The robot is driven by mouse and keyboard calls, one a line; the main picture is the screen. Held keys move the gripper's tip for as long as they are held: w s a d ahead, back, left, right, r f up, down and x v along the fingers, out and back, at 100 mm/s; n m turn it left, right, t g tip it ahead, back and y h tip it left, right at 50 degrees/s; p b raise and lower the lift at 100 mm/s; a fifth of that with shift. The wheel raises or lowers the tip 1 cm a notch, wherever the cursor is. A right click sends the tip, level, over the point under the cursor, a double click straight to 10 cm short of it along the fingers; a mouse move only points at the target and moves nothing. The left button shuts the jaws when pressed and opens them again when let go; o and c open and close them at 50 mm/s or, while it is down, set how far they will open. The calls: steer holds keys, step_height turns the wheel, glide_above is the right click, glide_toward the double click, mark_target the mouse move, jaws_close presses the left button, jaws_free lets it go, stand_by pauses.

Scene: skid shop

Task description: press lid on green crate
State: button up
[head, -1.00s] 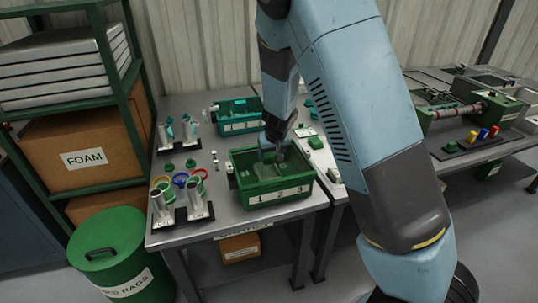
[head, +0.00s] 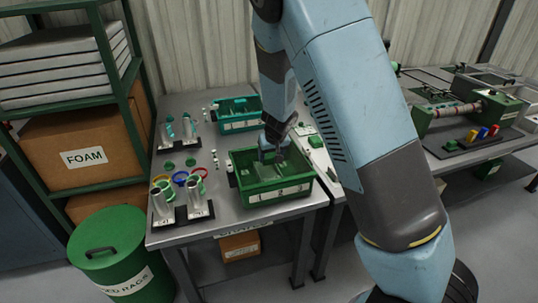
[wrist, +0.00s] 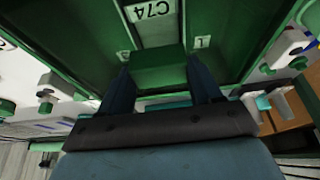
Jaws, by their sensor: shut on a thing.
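The green crate (head: 301,187) stands near the front edge of the grey bench in the head view, with a pale label on its front. My gripper (head: 272,152) reaches down into the crate's opening from above. In the wrist view, my gripper's two dark blue fingers (wrist: 160,70) are shut on a green block (wrist: 159,58). I cannot tell whether this surface is the lid or part of the crate. The lid does not show clearly in the head view.
A teal crate (head: 240,127) stands behind the green one. Metal cylinders with coloured rings (head: 180,200) stand to its left, with small white and green parts nearby. A green rag bin (head: 110,245) and a shelf with a foam box (head: 83,150) are at left.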

steer(key=shift+f, duration=0.1)
stand_by(0.4)
steer(key=o, duration=1.3)
steer(key=shift+o, duration=0.8)
steer(key=shift+r, duration=4.05)
steer(key=shift+c, duration=0.5)
jaws_close()
steer(key=shift+f, duration=2.95)
